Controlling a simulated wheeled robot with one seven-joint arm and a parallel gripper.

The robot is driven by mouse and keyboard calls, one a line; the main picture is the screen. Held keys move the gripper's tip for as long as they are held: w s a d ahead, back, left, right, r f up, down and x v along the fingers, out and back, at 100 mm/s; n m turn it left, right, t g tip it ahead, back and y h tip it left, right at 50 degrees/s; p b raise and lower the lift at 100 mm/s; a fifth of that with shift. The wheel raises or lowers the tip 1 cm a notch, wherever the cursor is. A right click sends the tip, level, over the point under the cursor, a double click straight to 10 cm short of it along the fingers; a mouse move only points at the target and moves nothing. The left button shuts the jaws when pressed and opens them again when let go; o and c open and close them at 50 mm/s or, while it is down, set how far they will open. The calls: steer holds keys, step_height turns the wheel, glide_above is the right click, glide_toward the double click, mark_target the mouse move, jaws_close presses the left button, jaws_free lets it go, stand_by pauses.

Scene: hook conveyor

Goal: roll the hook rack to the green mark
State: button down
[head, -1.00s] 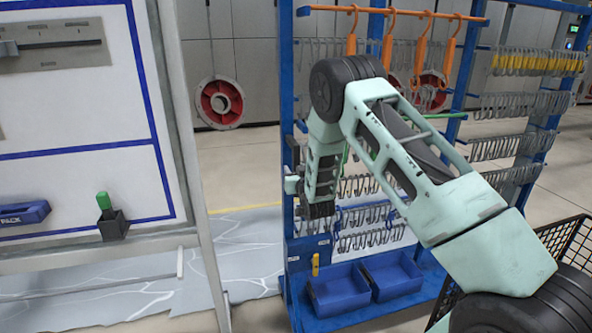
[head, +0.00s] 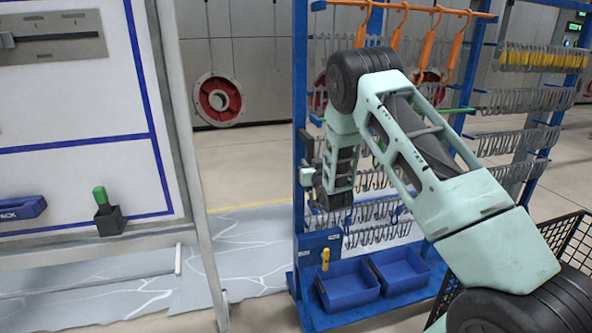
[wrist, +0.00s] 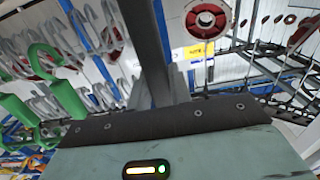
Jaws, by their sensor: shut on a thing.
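The blue hook rack (head: 301,120) stands right of centre in the head view, with rows of grey hooks and an orange top rail. My gripper (head: 307,176) is at its left post, at about mid height. It is shut on the rack there; my arm hides part of the contact. In the wrist view a dark grey upright (wrist: 150,50) rises in front of the gripper body, with green hooks (wrist: 45,85) and grey hooks at left. I see no green mark on the floor in either view.
A white board (head: 80,100) on a grey frame stands left of the rack. A black wire basket (head: 565,240) is close at right. Blue bins (head: 347,285) sit on the rack's base. A grey sheet (head: 235,255) lies on the floor between board and rack.

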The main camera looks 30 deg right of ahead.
steer(key=s+d+b, duration=0.2)
steer(key=d, duration=0.6)
steer(key=shift+s+d, duration=0.25)
steer(key=shift+d, duration=0.15)
steer(key=c, duration=1.3)
jaws_free()
steer(key=shift+d, duration=0.1)
steer(key=b+v, duration=0.2)
steer(key=v, duration=1.5)
steer(key=shift+s+a, duration=0.25)
